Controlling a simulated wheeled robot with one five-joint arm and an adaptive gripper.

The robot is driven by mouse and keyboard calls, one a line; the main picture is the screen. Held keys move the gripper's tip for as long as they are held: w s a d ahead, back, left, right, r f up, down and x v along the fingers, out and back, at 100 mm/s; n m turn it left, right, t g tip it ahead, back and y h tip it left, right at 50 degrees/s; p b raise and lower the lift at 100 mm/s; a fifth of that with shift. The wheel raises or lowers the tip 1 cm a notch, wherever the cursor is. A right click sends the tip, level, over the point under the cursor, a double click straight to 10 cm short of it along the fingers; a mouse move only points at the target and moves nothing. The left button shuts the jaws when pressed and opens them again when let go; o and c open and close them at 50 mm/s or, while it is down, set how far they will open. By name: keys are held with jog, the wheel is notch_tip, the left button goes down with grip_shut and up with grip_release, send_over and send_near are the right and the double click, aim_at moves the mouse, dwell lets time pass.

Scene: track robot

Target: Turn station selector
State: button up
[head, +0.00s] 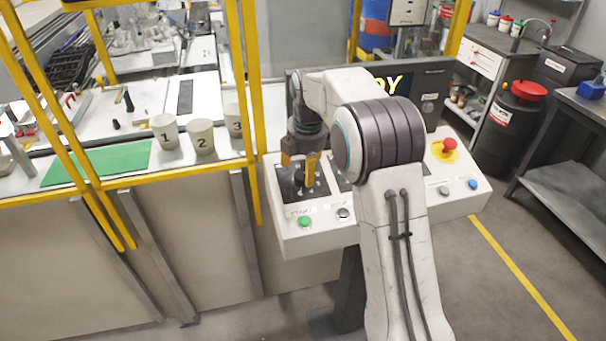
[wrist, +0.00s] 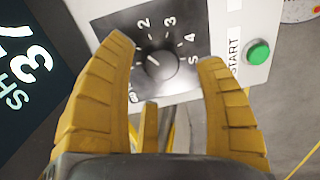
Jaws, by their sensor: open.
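The station selector is a dark round knob (wrist: 163,66) on a dark dial plate (wrist: 185,20) in the wrist view. The numbers 2, 3, 4 and what looks like 5 show around it. A short white mark on the knob points up and left, below the 2; the label there is hidden by my left finger. My gripper (wrist: 166,50) is open, with one yellow finger on each side of the knob, apart from it. In the head view my gripper (head: 300,170) is over the left end of the control panel (head: 285,240), and the knob cannot be made out.
A green START button (wrist: 258,53) lies right of the dial, also in the head view (head: 305,222). A dark screen (wrist: 30,60) borders the panel. A red emergency stop (head: 447,147) is at the panel's right. Yellow fence posts (head: 238,90) stand close left of my gripper.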

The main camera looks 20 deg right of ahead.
aim_at(303, 174)
jog(key=shift+x, duration=1.9)
jog(key=shift+o, duration=0.2)
jog(key=c, duration=1.3)
jog(key=shift+o, duration=0.2)
jog(key=shift+s+m, duration=0.1)
jog(key=shift+m, duration=0.8)
jog(key=o, duration=1.2)
jog(key=shift+r, duration=0.1)
jog(key=v, duration=1.2)
